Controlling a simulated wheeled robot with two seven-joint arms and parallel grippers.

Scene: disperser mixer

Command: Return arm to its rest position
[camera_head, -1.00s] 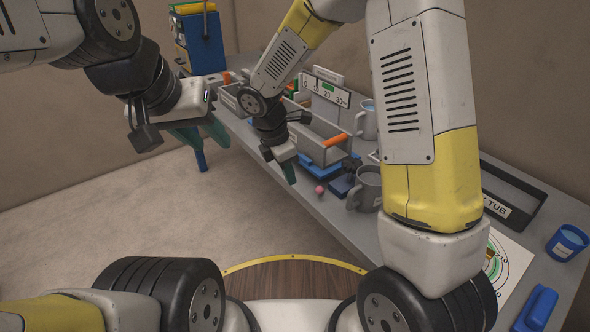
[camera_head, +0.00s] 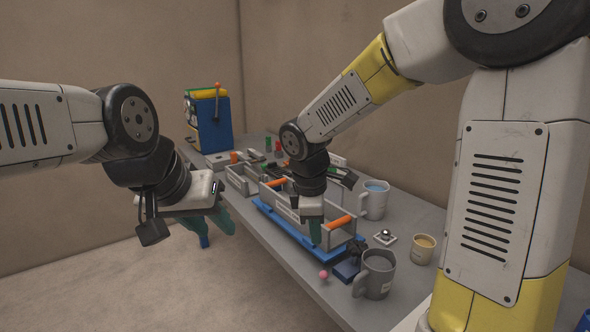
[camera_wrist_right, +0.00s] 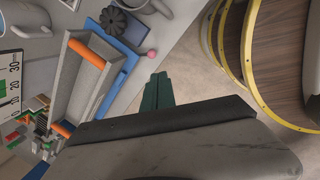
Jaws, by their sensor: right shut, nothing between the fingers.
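My right arm reaches in from the right of the head view, over the bench. My right gripper (camera_head: 315,233) points down with its green fingers together and nothing between them, in front of the grey caddy's near side in that view. In the right wrist view its fingers (camera_wrist_right: 158,91) are together and empty, over the floor beside the bench edge. My left gripper (camera_head: 213,219) hangs at the left of the head view, off the bench's front edge. Its green fingers look spread apart, with nothing seen between them.
The grey caddy (camera_head: 341,238) with orange handles sits on the bench (camera_head: 262,238). A grey mug (camera_head: 374,275), blue-filled mug (camera_head: 374,201), tan cup (camera_head: 423,249) and pink ball (camera_head: 323,275) are near it. A blue machine (camera_head: 212,125) stands at the far end.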

